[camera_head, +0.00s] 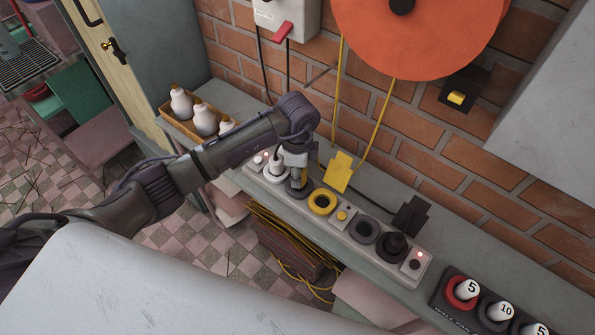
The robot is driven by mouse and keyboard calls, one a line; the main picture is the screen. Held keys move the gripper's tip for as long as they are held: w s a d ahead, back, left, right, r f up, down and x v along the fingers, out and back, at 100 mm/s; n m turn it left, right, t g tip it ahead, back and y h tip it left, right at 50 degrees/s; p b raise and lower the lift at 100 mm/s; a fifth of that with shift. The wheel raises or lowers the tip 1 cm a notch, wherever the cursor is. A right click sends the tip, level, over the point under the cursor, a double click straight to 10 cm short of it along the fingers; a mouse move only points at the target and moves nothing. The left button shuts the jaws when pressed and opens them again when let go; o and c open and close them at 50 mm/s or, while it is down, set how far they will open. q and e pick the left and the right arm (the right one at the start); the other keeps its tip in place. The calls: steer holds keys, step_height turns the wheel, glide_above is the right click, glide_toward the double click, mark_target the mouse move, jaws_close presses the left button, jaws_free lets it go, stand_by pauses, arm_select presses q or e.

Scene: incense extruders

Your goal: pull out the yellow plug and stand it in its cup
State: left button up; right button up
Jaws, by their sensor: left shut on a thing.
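My left gripper (297,180) points down over the grey-white strip on the ledge. It is shut on the yellow plug, of which only a small part shows between the fingers. It is just above or in a dark round cup (297,193); I cannot tell whether the plug touches it. To the right of it is a yellow ring (322,202) with a dark, empty-looking middle. A yellow plate (339,172) stands behind the ring, with yellow cords running up from it. My right gripper is not in view.
A white plug (276,165) stands close left of the gripper. White bottles (203,119) stand in a tray behind my arm. A brick wall bounds the ledge.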

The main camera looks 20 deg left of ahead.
arm_select(q)
steer(key=shift+f+b, duration=0.55)
steer(key=shift+f, duration=0.4)
steer(key=o, duration=1.2)
steer(key=shift+o, duration=0.2)
steer(key=shift+r, duration=0.1)
step_height(320, 180, up, 12)
steer(key=shift+f, duration=0.1)
